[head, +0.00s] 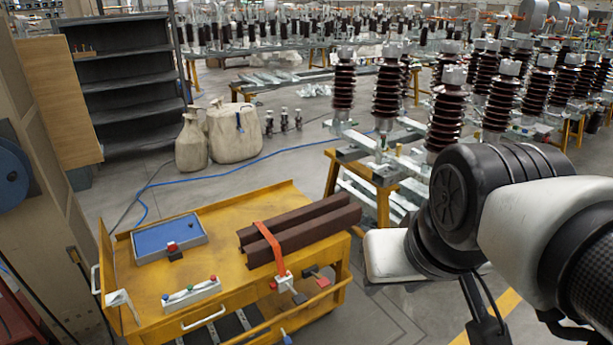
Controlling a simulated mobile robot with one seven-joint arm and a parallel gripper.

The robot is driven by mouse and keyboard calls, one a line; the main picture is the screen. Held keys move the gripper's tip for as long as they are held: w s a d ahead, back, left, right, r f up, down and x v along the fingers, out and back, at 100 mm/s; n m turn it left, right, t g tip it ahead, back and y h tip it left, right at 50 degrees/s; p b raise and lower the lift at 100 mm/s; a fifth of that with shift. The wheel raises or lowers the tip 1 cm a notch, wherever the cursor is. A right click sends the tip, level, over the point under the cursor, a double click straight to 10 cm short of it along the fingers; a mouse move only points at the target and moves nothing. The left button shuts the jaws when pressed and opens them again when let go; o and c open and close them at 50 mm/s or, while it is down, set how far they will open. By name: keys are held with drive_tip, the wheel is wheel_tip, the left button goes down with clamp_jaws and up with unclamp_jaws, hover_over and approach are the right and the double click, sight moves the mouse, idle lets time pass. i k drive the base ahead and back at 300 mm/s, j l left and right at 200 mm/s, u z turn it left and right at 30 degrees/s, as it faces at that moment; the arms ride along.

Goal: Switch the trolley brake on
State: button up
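The yellow trolley (160,278) stands at the lower left, in front of my arm. On its front right side are a white fitting with a red part (284,282), a small dark lever (311,271) and a red knob (323,282). I cannot tell which of these is the brake, or its setting. A small panel with red, green and blue buttons (190,293) sits at the trolley's front edge. My arm comes in from the right, apart from the trolley. I cannot make out my gripper's fingers.
Two dark brown bars (315,236) lie on the trolley under an orange strap (268,244), beside a blue-topped box (170,238). A blue hose (250,161) crosses the floor behind. Insulator stands (388,85) fill the back right. A brown cabinet (40,190) stands close at left.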

sight(323, 282)
drive_tip(key=i+l+z, duration=0.1)
drive_tip(key=i, duration=0.6)
drive_tip(key=i+l, duration=0.15)
drive_tip(key=i, duration=0.5)
drive_tip(key=l+z, duration=0.05)
